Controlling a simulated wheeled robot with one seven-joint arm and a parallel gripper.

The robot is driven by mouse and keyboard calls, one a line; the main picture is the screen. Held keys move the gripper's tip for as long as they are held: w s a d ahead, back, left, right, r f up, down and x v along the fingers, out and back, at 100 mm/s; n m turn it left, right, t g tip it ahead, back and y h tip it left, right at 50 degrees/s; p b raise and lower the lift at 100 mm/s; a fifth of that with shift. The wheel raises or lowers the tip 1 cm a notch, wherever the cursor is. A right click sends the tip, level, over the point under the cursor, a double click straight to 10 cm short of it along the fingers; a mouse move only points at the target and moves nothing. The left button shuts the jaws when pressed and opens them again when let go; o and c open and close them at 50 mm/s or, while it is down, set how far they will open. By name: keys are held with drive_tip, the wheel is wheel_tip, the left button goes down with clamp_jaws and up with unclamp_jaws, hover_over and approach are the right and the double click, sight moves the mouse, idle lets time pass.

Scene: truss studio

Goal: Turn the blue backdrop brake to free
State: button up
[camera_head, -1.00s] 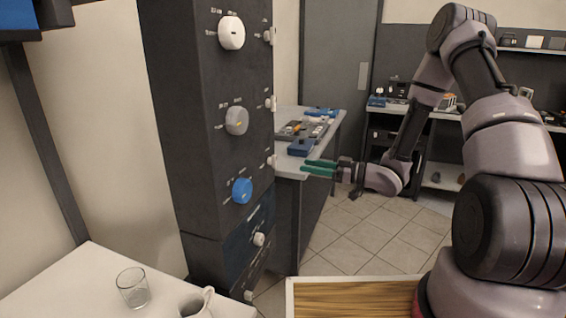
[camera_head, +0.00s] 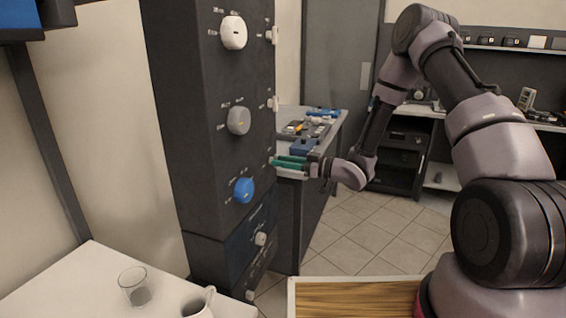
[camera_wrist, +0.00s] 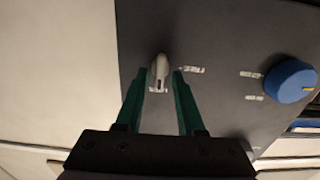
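A tall dark column (camera_head: 222,75) carries round knobs and, along its right edge, smaller pale knobs. A round blue knob (camera_head: 244,190) is in its third row; it also shows at the right in the wrist view (camera_wrist: 291,81) with a yellow mark. The labels are too small to read, so I cannot tell which knob is the brake. My gripper (camera_head: 274,161) is open at the column's right edge. In the wrist view, its green fingertips (camera_wrist: 163,74) stand on either side of a small pale knob (camera_wrist: 159,68), seemingly not closed on it.
A round white knob (camera_head: 233,32) and a grey knob (camera_head: 239,120) sit above the blue one. A grey bench (camera_head: 337,122) with small items stands behind my gripper. A white table (camera_head: 75,285) with a glass (camera_head: 134,286) and a mug (camera_head: 199,304) is at the lower left.

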clamp_jaws()
drive_tip(key=shift+n, duration=0.4)
drive_tip(key=n, duration=1.7)
drive_tip(key=shift+s+f, duration=0.2)
drive_tip(key=shift+f, duration=0.1)
drive_tip(key=shift+o, duration=1.5)
unclamp_jaws()
